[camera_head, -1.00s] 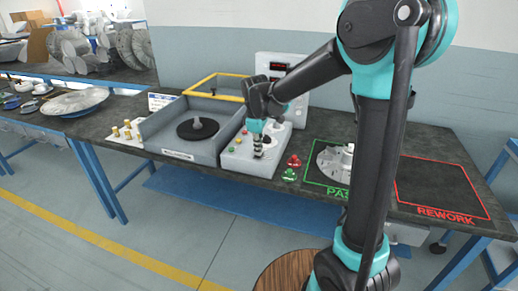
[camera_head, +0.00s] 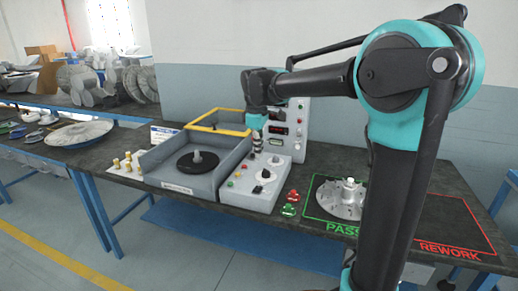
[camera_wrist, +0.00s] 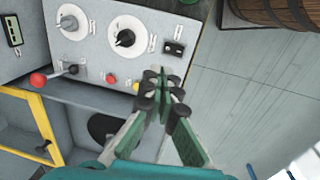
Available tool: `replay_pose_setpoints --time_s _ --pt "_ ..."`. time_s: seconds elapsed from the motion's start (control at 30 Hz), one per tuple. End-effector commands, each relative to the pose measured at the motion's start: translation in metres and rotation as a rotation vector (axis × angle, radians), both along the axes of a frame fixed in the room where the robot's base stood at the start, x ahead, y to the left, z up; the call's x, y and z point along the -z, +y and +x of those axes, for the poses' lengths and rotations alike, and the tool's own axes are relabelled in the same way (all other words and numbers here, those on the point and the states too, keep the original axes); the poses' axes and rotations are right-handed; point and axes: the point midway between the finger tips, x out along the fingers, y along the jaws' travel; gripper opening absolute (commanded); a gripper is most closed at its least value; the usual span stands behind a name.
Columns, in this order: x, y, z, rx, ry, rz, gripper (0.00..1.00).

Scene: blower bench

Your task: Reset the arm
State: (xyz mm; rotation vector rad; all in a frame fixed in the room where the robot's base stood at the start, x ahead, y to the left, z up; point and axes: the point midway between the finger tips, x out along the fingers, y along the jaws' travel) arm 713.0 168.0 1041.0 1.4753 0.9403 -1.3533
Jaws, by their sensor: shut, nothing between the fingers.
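My gripper (camera_head: 257,142) is above the grey control box (camera_head: 247,195) on the bench, pointing down. It is shut and holds nothing. My arm reaches in from the right of the head view.
Left of the box is a grey tester with a black disc (camera_head: 198,160) and a yellow-framed lid (camera_head: 220,118). A silver impeller (camera_head: 338,196) lies in the green PASS square; the red REWORK square (camera_head: 450,222) is empty. Brass weights (camera_head: 125,162) stand at left.

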Motion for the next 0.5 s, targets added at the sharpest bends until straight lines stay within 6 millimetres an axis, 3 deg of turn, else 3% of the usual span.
replay_pose_setpoints --time_s 0.5 --pt "-0.0062 -0.0032 -0.0003 0.01 -0.002 0.002 0.0"
